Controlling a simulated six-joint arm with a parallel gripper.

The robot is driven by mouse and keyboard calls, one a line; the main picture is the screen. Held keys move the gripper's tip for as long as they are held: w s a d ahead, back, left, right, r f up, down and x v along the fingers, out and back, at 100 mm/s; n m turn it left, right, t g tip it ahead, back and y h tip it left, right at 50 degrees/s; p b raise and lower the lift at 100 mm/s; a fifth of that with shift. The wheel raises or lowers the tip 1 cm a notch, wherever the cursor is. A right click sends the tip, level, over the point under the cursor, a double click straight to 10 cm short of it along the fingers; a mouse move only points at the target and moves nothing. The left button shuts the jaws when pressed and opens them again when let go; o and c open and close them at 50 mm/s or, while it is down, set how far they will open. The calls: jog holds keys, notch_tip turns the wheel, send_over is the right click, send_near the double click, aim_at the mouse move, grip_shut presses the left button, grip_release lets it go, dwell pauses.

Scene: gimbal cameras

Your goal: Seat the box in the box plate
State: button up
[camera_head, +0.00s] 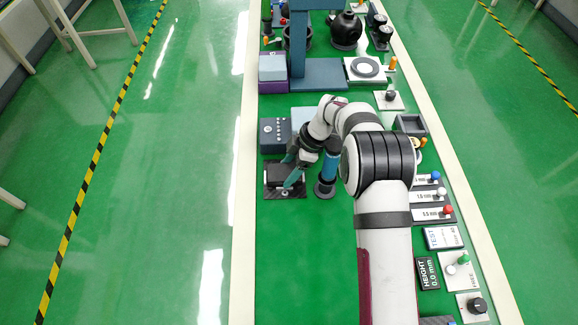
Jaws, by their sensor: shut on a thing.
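My gripper (287,171) is at the left side of the green bench, with its two teal fingers pointing left and down. It is shut on a small dark box (277,173). The box is over a dark, flat plate (272,194), which looks like the box plate. A small light part shows at the plate's near edge. My wrist and fingers cover part of the box and the plate's right side. I cannot tell whether the box touches the plate or is held just above it.
A dark grey unit with buttons (272,135) stands just behind the plate. A blue-and-black post (325,178) stands close to the right. Labelled slider panels (430,197) line the bench's right edge. The bench in front of the plate is clear.

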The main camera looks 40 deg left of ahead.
jog(key=o, duration=1.5)
jog(key=v, duration=1.5)
jog(key=shift+w+d+r, duration=0.1)
jog(key=shift+r, duration=0.3)
